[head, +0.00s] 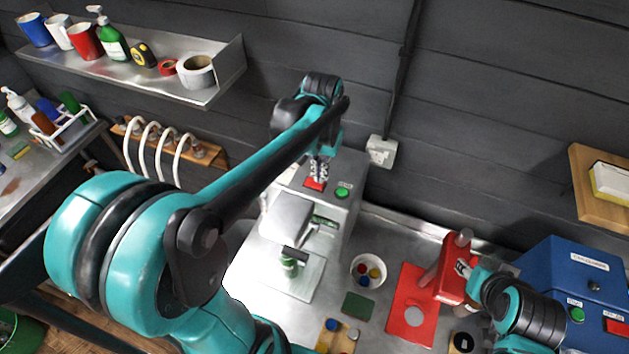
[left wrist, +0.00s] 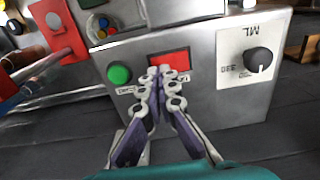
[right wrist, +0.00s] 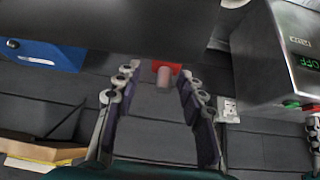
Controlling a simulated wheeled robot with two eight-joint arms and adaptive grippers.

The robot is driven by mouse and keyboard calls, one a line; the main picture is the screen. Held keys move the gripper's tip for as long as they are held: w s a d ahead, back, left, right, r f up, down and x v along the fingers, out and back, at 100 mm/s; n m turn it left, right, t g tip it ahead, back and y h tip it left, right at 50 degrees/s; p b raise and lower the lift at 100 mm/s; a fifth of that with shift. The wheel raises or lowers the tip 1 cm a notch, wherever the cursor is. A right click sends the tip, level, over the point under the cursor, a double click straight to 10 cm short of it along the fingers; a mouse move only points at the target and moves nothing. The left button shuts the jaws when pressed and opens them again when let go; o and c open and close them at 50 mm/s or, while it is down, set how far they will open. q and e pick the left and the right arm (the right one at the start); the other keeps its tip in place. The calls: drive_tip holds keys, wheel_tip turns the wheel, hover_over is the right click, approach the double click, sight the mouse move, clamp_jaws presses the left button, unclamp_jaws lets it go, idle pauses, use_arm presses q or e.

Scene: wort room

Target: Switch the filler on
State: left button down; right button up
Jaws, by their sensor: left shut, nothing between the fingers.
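The filler (head: 342,208) is a grey metal box on the bench, with a green bottle (head: 289,264) at its front. Its top bears a green button (left wrist: 119,74), a red button (left wrist: 168,62) and a black knob (left wrist: 258,60). A green display that seems to read OFF shows in the right wrist view (right wrist: 303,61). My left gripper (left wrist: 164,72) is shut and empty, its tips at the red button and beside the green one; I cannot tell whether they touch. My right gripper (right wrist: 157,72) is open and empty by the red press's handle (right wrist: 165,77).
The red press (head: 405,318) stands right of the filler, with a bowl of coloured caps (head: 357,276) between them. A blue machine (head: 578,270) is at far right. A wall socket (head: 381,151) is behind. A steel shelf (head: 120,68) hangs at upper left.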

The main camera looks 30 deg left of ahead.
use_arm(q)
drive_tip(key=shift+f+b, duration=0.8)
drive_tip(key=shift+f, duration=0.25)
use_arm(e)
drive_tip(key=shift+f, duration=0.8)
use_arm(q)
drive_tip(key=shift+r, duration=0.1)
drive_tip(key=shift+r+p, duration=2.55)
drive_tip(key=shift+r, duration=0.9)
use_arm(e)
drive_tip(key=shift+r, duration=2.55)
